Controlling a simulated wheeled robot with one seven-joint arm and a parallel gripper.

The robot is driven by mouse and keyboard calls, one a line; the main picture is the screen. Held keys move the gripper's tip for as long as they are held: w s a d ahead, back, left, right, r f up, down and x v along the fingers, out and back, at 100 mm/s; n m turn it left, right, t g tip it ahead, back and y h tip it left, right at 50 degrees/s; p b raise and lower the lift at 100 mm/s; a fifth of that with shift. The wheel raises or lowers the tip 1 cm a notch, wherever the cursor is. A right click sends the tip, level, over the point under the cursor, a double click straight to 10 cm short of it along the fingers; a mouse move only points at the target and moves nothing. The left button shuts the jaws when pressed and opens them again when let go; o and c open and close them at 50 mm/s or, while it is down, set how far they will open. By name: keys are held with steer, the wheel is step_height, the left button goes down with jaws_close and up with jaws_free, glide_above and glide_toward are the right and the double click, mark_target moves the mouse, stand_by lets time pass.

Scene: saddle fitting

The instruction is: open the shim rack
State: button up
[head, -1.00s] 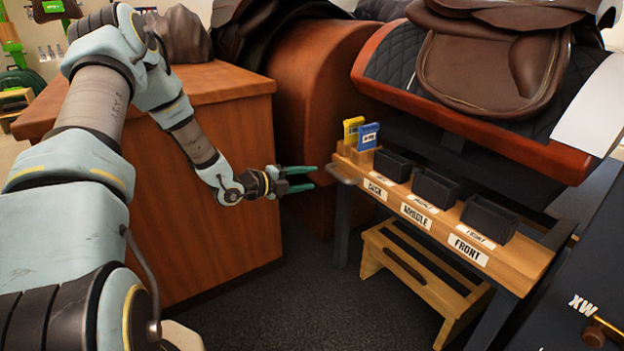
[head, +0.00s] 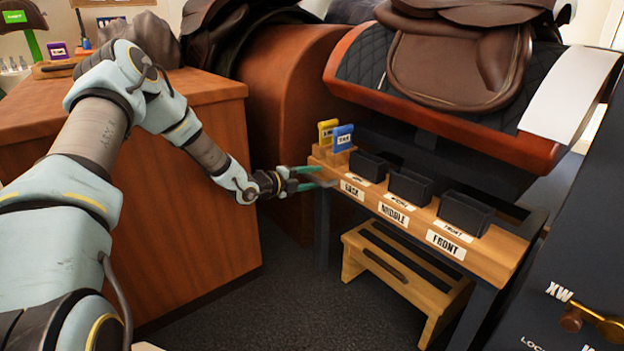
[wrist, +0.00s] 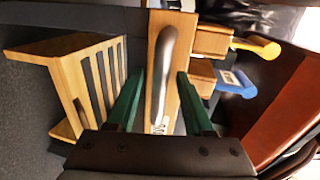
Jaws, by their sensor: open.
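The shim rack (head: 490,255) is a wooden ledge on a dark frame, with three dark bins along it. Its front labels include MIDDLE and FRONT; the left label is hard to read. A grey bar handle (wrist: 163,75) is at the rack's left end. My gripper (head: 312,178) has green fingers and is at that left end. In the wrist view my gripper (wrist: 160,76) is open, with one finger on each side of the handle. I cannot tell whether either finger touches it. In the head view the fingers partly hide the handle.
A blue tag (head: 342,138) and a yellow tag (head: 327,131) stand in wooden blocks at the rack's left back. A wooden step stool (head: 405,275) is under the rack. A wooden cabinet (head: 190,200) is left of my gripper. A saddle (head: 465,60) is above the rack.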

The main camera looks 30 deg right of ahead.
jaws_close()
stand_by(0.3)
stand_by(1.1)
